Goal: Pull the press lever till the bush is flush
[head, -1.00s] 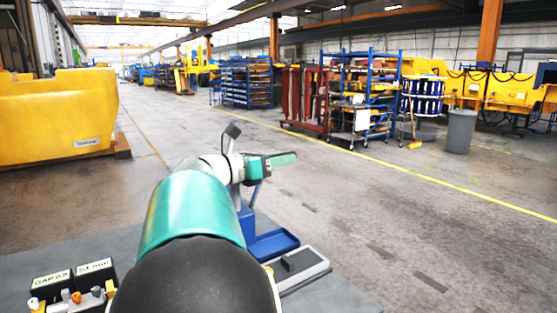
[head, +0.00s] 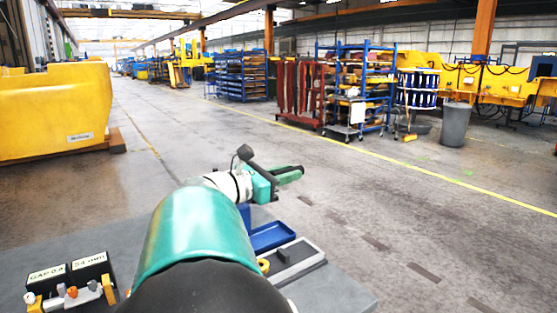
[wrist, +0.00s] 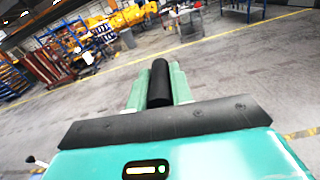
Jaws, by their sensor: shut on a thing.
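In the wrist view, my gripper (wrist: 158,85) is shut on a black cylindrical grip, which I take for the press lever's handle (wrist: 159,88); it stands between the green fingers. In the head view, my gripper (head: 290,173) is out past my green arm, above and a little right of a blue tray-like base (head: 272,236). A bit of blue upright (head: 244,213) shows beside my arm. Most of the press is hidden behind the arm. The bush and how far it is seated cannot be seen in either view.
A grey tray with a dark block (head: 293,258) lies on the bench (head: 345,290), right of the blue base. Black boxes marked GAP and 54 mm (head: 90,266) stand lower left, behind small fittings. A yellow casting (head: 50,115) stands left.

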